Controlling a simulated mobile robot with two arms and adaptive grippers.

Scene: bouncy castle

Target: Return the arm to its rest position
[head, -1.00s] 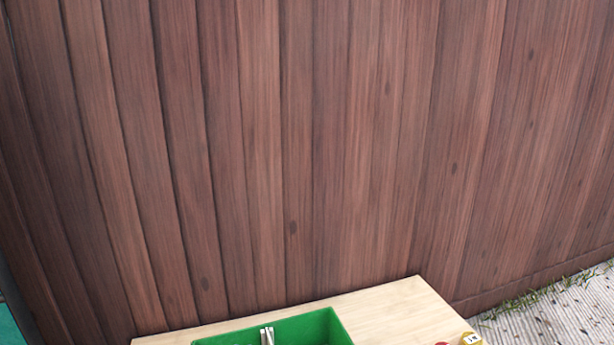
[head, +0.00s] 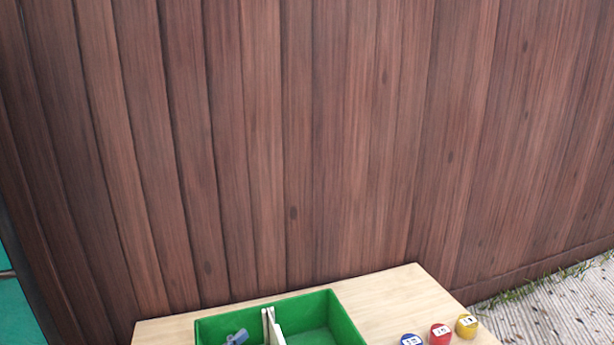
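Neither of my arms nor grippers shows in the head view. The view takes in a wooden table (head: 389,290) at the bottom, with a green box (head: 340,318) on it. The box has a pale upright divider (head: 272,326) inside. A grey-blue object (head: 237,337) is in the box's left compartment; its lower part is cut off by the frame edge.
A blue (head: 411,340), a red (head: 440,334) and a yellow round piece (head: 466,326) with white labels stand on the table's right side. A brown plank fence (head: 310,150) rises behind. Pale paving (head: 560,310) with grass lies at the right.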

